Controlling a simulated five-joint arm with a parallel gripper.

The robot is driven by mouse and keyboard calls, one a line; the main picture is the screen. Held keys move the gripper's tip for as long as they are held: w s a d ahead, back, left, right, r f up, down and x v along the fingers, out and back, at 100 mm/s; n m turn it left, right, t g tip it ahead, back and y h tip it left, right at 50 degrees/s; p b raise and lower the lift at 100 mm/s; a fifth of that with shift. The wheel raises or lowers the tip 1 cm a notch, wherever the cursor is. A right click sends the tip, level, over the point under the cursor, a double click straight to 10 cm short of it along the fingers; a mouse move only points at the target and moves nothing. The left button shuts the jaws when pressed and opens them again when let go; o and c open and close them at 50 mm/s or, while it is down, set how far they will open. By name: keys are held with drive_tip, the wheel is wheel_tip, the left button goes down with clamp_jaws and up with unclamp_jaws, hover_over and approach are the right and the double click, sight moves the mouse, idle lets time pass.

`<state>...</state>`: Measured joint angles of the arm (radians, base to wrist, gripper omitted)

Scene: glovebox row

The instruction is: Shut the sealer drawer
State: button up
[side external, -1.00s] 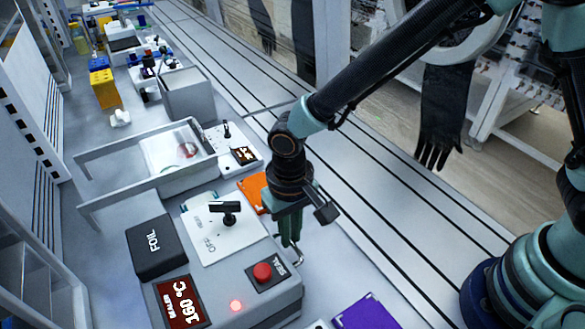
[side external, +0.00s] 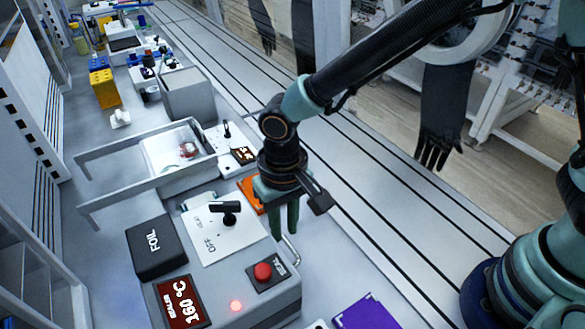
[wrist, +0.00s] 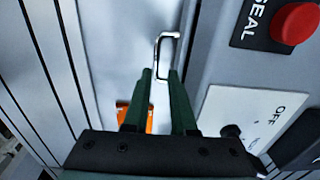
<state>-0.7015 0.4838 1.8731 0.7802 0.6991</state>
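The sealer (side external: 240,285) is a grey box with a red 160 °C display, a red SEAL button (side external: 263,271) and a switch panel with a black knob. A bent metal handle (side external: 291,250) sticks out from its right side. The handle also shows in the wrist view (wrist: 157,50), beyond and between my fingertips. My gripper (side external: 285,234) points down close to the handle, with a gap between its two green fingers. It also shows in the wrist view (wrist: 159,74) with nothing clearly held. I cannot tell whether it touches the handle or how far the drawer stands out.
A black FOIL box (side external: 155,248) sits on the sealer's left side. An orange item (side external: 249,194) lies behind my gripper. A purple item (side external: 366,313) lies at the front. A metal frame (side external: 130,190) stands behind the sealer. The slotted bench strip (side external: 370,220) to the right is clear.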

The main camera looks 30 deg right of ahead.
wheel_tip(320, 180, up, 9)
idle(0.3)
drive_tip(key=shift+r, duration=0.1)
drive_tip(key=s+d+r+t, duration=0.1)
drive_tip(key=d+r, duration=0.3)
drive_tip(key=d, duration=0.9)
drive_tip(key=s+d+r+t, duration=0.2)
drive_tip(key=d+r+t, duration=0.2)
drive_tip(key=d, duration=0.9)
drive_tip(key=shift+d+r+t, duration=0.3)
drive_tip(key=shift+d+r, duration=0.05)
